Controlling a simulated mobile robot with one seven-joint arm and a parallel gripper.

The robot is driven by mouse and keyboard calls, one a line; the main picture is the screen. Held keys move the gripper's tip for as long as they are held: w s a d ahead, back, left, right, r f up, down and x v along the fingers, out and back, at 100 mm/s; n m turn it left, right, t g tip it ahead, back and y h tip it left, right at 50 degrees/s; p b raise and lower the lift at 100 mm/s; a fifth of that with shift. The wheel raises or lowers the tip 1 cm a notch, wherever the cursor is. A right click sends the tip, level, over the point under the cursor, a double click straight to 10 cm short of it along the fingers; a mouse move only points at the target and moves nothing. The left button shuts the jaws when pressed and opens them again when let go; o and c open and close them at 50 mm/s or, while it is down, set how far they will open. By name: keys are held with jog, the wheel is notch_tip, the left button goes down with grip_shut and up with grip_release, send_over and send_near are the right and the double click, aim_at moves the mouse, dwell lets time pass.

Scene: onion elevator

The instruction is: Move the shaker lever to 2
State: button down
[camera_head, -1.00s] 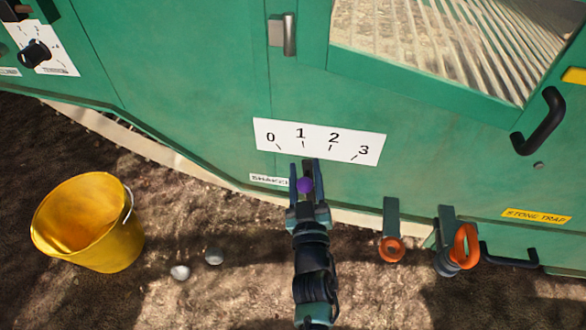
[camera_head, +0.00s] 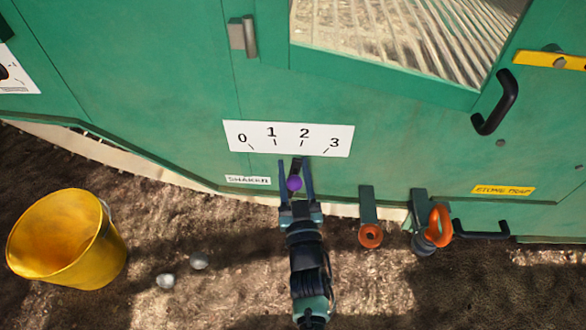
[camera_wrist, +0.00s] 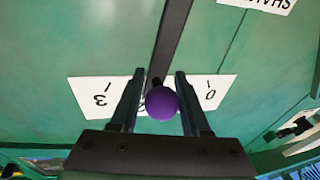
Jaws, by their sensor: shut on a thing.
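The shaker scale (camera_head: 288,138) is a white plate marked 0, 1, 2 and 3 on the green machine. In the wrist view the knob (camera_wrist: 161,103) sits between the fingers and the dark lever bar (camera_wrist: 171,42) runs upward; the plate (camera_wrist: 92,96) appears upside down, with the 2 mostly hidden.
A yellow bucket (camera_head: 66,240) stands on the ground at left, with two grey stones (camera_head: 182,270) beside it. Orange-ended handles (camera_head: 371,235) hang to the right of my gripper. A black handle (camera_head: 495,102) is on the machine at upper right.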

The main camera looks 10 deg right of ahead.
jog(key=shift+c, duration=2.3)
grip_release()
jog(key=s+a+f+p, duration=0.1)
jog(key=s+p, duration=0.4)
jog(key=s, duration=0.7)
jog(key=shift+s+a+f, duration=0.2)
jog(key=shift+s+f, duration=0.2)
jog(key=shift+f, duration=0.15)
